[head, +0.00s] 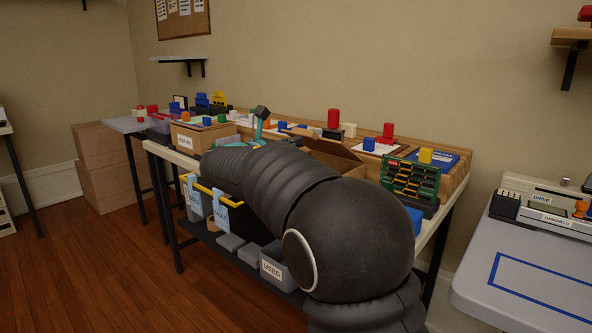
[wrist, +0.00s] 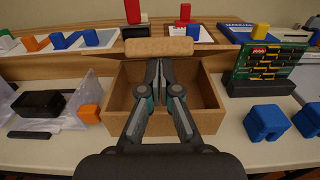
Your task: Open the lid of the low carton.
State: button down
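The low carton (wrist: 118,100) is a brown cardboard box in the middle of the wrist view. Its top is open and I see into its inside, partly hidden behind my fingers. A tan strip, which looks like the lid (wrist: 150,47) seen nearly edge-on, lies across the far side above the opening. My gripper (wrist: 160,66) reaches over the carton with its fingertips together, just below that strip. I cannot tell whether they touch it. In the head view my gripper (head: 262,112) shows beyond my arm, and the carton (head: 336,155) is partly hidden by the arm.
A green board (wrist: 268,66) on a dark stand and blue blocks (wrist: 266,122) are right of the carton. A black object (wrist: 38,103) and an orange block (wrist: 89,113) are on the left. A wooden ledge with coloured blocks runs behind. A grey table (head: 530,285) stands right.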

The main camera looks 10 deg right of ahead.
aim_at(302, 131)
jog(key=shift+r, duration=0.1)
jog(key=shift+w+d+r, duration=0.3)
jog(key=shift+d+r, duration=0.1)
jog(key=shift+r, duration=0.35)
jog(key=shift+w+d+r, duration=0.25)
jog(key=shift+d+r, duration=0.1)
jog(key=shift+r, duration=0.35)
jog(key=shift+w+d+r, duration=0.2)
jog(key=shift+d+r, duration=0.1)
jog(key=shift+r, duration=0.1)
jog(key=shift+w+d+r, duration=0.3)
jog(key=shift+d+r, duration=0.05)
jog(key=shift+r, duration=0.15)
jog(key=shift+w+d+r, duration=0.25)
jog(key=shift+d+r, duration=0.1)
jog(key=shift+r, duration=0.1)
jog(key=shift+w+d+r, duration=0.45)
jog(key=shift+d+r, duration=0.1)
jog(key=shift+d, duration=0.1)
jog(key=shift+w+d+r, duration=0.4)
jog(key=shift+d+r, duration=0.15)
jog(key=shift+d, duration=0.05)
